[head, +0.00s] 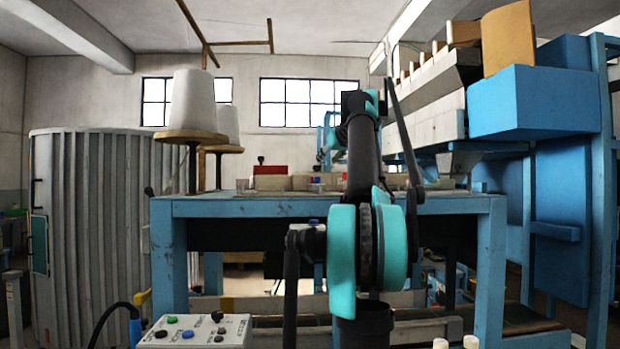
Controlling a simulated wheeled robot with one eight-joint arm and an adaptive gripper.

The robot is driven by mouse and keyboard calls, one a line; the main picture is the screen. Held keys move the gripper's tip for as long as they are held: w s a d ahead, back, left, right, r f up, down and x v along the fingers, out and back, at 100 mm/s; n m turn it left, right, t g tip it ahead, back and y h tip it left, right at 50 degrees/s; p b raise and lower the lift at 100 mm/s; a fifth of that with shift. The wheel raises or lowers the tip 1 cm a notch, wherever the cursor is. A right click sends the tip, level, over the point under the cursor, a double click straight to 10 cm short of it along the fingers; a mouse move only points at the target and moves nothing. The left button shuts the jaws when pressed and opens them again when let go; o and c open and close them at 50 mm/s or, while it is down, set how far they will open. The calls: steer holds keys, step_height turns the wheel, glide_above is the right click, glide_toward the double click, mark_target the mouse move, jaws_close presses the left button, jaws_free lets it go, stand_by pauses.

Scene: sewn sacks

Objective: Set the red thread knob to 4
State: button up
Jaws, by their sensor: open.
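A grey-white control box (196,332) shows at the bottom left, with small coloured and black controls on its top. My arm, turquoise and black, rises through the middle of the view, well to the right of the box. I cannot make out my gripper; the arm's far end is hidden or too small to tell.
A blue workbench (330,208) stands ahead, with a red block (270,170) and small boxes on top. White thread cones (193,99) stand at the left, by a corrugated grey cabinet (100,220). A blue machine frame (560,200) fills the right.

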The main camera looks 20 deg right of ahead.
steer(key=x, duration=1.5)
steer(key=shift+w+f, duration=0.25)
steer(key=shift+c, duration=0.5)
jaws_close()
